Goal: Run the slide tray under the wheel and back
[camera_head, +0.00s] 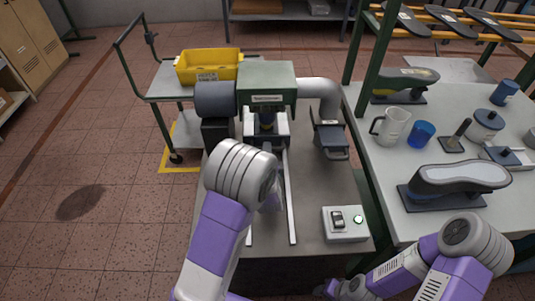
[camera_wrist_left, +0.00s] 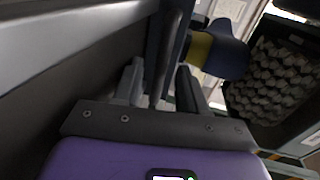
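The grinding machine (camera_head: 266,80) stands at the back of the bench, with two pale slide rails (camera_head: 291,205) running toward me. The wheel and tray are mostly hidden. My left gripper (camera_wrist_left: 160,82) has its fingers apart, with a dark upright bar between or just behind them; in the head view my own wrist hides the fingertips. My right arm (camera_head: 430,265) lies at lower right, its gripper barely showing at the bottom edge.
A duct (camera_head: 318,95) and dark hood (camera_head: 331,138) flank the machine. The right table (camera_head: 390,170) holds a jug, cups and shoe lasts. A yellow bin (camera_head: 208,70) sits on a trolley at left.

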